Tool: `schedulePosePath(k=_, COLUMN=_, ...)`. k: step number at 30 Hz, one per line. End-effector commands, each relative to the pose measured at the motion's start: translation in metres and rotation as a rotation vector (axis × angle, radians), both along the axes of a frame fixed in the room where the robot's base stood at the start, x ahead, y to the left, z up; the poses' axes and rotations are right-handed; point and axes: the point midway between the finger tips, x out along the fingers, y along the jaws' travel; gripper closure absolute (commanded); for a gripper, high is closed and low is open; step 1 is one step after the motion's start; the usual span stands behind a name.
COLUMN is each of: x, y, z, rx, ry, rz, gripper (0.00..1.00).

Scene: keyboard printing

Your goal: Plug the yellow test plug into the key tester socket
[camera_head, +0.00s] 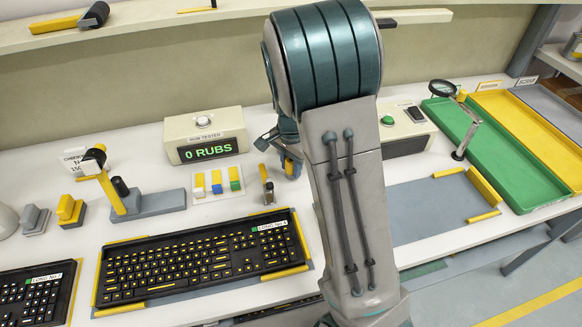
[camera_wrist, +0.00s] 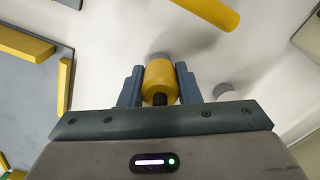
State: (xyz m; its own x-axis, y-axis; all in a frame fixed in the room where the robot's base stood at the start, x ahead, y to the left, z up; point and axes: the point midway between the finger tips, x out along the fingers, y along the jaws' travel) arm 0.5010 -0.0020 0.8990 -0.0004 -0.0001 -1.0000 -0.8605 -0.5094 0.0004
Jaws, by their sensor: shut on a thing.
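In the wrist view, my gripper (camera_wrist: 160,72) is shut on the yellow test plug (camera_wrist: 159,80), a short yellow cylinder with a dark narrower end toward the palm. One finger lies on each side of it. A pale surface lies beyond the plug; I cannot tell whether they touch.
The "0 RUBS" tester (camera_head: 209,151) stands left of my arm. A black and yellow keyboard (camera_head: 200,260) lies in front. A green tray (camera_head: 480,165) and a magnifier (camera_head: 443,88) are at the right.

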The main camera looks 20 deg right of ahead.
Motion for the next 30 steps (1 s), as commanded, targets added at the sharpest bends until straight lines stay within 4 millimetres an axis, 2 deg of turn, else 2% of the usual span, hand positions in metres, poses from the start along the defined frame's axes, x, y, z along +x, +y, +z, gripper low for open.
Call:
schedulePosePath(k=12, x=0.0, y=0.0, z=0.024, rx=0.0, ry=-0.001, rz=0.0, gripper=1.0)
schedulePosePath(k=25, x=0.0, y=0.0, z=0.027, rx=0.0, ry=0.0, rz=0.0, gripper=1.0)
schedulePosePath(k=30, x=0.0, y=0.0, z=0.039, rx=0.001, ry=-0.001, rz=0.0, gripper=1.0)
